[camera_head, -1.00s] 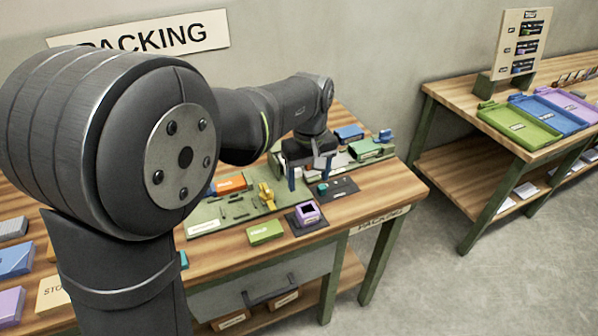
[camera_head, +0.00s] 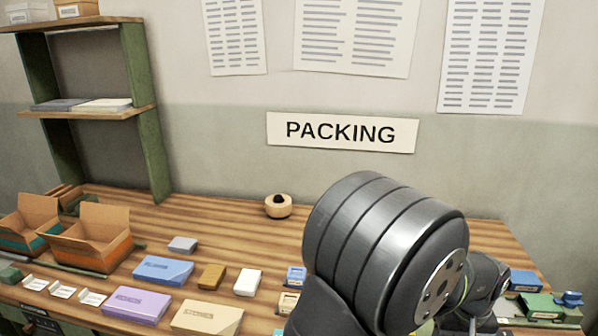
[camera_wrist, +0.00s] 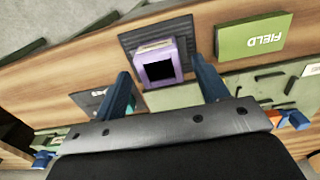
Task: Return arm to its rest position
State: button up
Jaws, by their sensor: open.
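My gripper (camera_wrist: 160,70) shows in the wrist view with its two blue fingers spread apart and nothing held between them. A purple block with a dark square opening (camera_wrist: 159,64) sits on a dark pad (camera_wrist: 128,42) beyond and between the fingertips. Whether the fingers are level with it or above it I cannot tell. In the head view my arm's large dark joint fills the lower right, and my gripper is hidden or outside the picture.
A green FIELD box (camera_wrist: 251,35) lies right of the purple block. In the head view, open cardboard boxes (camera_head: 91,238), a blue box (camera_head: 163,270), a purple box (camera_head: 137,305) and a STONES box (camera_head: 207,318) occupy the bench. A shelf (camera_head: 88,112) stands at the left.

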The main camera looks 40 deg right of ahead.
jog(key=shift+r, duration=0.6)
